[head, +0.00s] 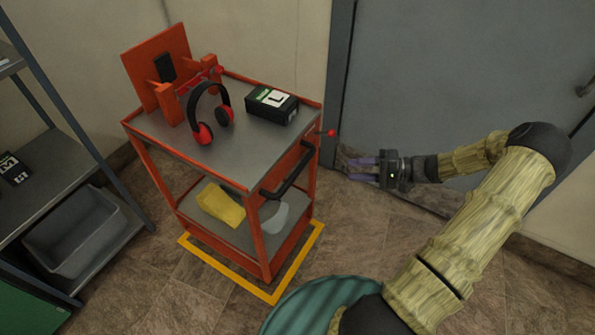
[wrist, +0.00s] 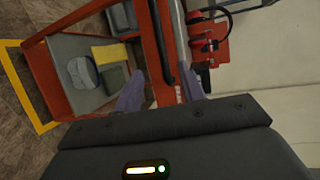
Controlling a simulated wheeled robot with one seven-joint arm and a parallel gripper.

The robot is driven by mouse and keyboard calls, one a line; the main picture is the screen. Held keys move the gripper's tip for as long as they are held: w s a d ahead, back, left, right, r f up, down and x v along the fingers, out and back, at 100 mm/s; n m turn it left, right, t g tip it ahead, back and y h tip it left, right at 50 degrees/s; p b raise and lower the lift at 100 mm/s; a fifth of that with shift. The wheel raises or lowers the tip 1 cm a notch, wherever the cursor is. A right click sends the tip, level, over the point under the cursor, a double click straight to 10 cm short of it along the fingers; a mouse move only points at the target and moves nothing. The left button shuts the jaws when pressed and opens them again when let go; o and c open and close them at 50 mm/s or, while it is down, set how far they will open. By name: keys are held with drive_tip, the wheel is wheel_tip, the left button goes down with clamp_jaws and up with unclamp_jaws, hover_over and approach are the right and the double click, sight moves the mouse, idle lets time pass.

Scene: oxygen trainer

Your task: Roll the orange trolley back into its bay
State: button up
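The orange trolley (head: 265,235) stands upright with grey shelves, inside or partly over a yellow floor outline (head: 292,272). The outline shows along its front and right sides; the rest is hidden by the trolley. Its black handle (head: 288,172) is on the right side, and it also shows in the wrist view (wrist: 162,42). My gripper (head: 346,162) is right of the trolley, apart from the handle. In the wrist view its two purple fingers (wrist: 163,92) are spread with nothing held between them; the handle lies beyond them.
Red-black headphones (head: 205,130), a black-green box (head: 271,103) and an orange stand (head: 158,68) are on the trolley top. A yellow cloth (head: 220,205) lies below. A shelf with a grey bin (head: 75,245) stands left. A grey door (head: 450,70) is behind my arm.

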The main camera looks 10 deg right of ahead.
sight(297, 171)
drive_tip(key=x, duration=1.7)
drive_tip(key=shift+a, duration=0.25)
clamp_jaws()
